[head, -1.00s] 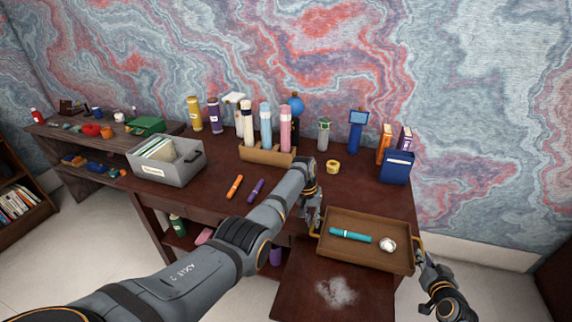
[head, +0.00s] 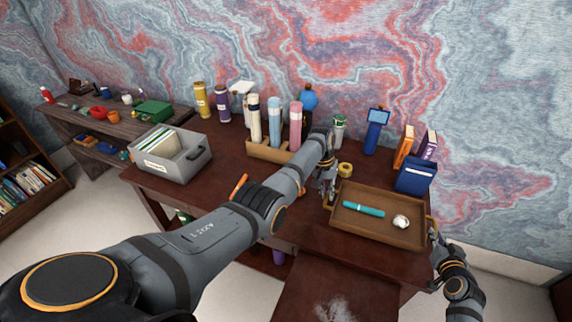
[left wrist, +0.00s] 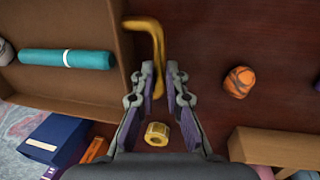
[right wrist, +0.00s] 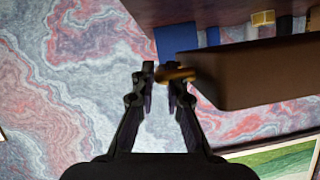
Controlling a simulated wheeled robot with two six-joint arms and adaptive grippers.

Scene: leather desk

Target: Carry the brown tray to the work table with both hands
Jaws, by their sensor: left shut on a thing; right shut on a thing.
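The brown tray (head: 365,231) is at the right end of the dark red-brown work table (head: 230,160). A teal tube (head: 364,209) and a crumpled white ball (head: 400,221) lie in it. My left gripper (head: 327,192) is shut on the yellow handle at its left end; the handle (left wrist: 157,40) shows between the fingers in the left wrist view. My right gripper (head: 436,243) is shut on the right handle, and that handle (right wrist: 178,75) shows at the fingertips in the right wrist view. The tray looks about level. I cannot tell whether its underside touches the table.
A tape roll (head: 345,170) and a blue box (head: 415,176) stand close behind the tray. A tan holder (head: 268,150) with tall tubes and a grey bin (head: 168,157) stand further left. A lower dark surface (head: 320,290) with a white powdery patch is in front.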

